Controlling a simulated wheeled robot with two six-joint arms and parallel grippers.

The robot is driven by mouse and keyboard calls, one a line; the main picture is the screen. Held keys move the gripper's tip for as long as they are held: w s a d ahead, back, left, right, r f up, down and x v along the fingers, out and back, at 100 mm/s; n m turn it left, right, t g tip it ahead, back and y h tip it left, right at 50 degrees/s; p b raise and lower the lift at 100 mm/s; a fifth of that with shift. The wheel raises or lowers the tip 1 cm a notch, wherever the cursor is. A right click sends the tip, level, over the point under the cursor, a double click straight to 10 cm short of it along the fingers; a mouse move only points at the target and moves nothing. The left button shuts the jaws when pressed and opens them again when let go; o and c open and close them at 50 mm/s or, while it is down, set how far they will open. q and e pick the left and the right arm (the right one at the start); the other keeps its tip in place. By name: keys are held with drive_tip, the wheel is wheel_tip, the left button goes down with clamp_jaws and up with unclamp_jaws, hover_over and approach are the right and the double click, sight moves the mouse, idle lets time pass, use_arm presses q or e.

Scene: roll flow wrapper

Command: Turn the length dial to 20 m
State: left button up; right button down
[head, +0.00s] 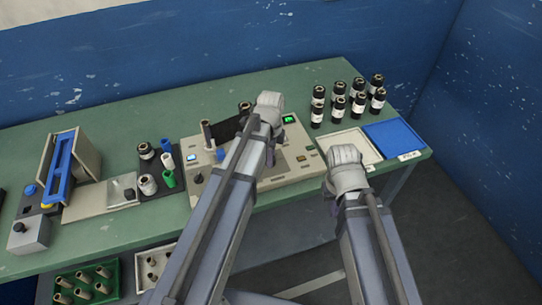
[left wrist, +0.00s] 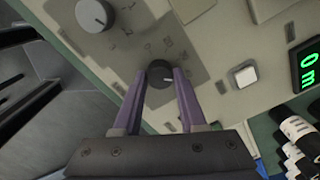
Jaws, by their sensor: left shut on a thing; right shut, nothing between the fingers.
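The length dial (left wrist: 159,74), a small dark round knob on the machine's beige panel, sits between the two purple fingers of my left gripper (left wrist: 160,76), which is shut on it. The green display (left wrist: 308,62) at the right of the left wrist view reads 0 m. It is a small lit green window in the head view (head: 289,119). In the head view my left arm covers the dial and the panel around it. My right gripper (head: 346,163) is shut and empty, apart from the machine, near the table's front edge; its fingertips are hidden.
A larger grey knob (left wrist: 93,14) and a pale square button (left wrist: 241,76) are on the panel near the dial. Several dark labelled rolls (head: 338,108) stand behind a cream tray (head: 361,139) and a blue tray (head: 396,137). A blue-and-beige device (head: 62,165) stands at left.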

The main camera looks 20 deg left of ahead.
use_arm(q)
clamp_jaws()
drive_tip(key=shift+n, duration=0.3)
drive_tip(key=n, duration=0.3)
drive_tip(key=shift+n, duration=0.4)
drive_tip(key=n, duration=0.3)
drive_tip(key=shift+n, duration=0.3)
drive_tip(key=n, duration=0.4)
drive_tip(key=shift+n, duration=1.9)
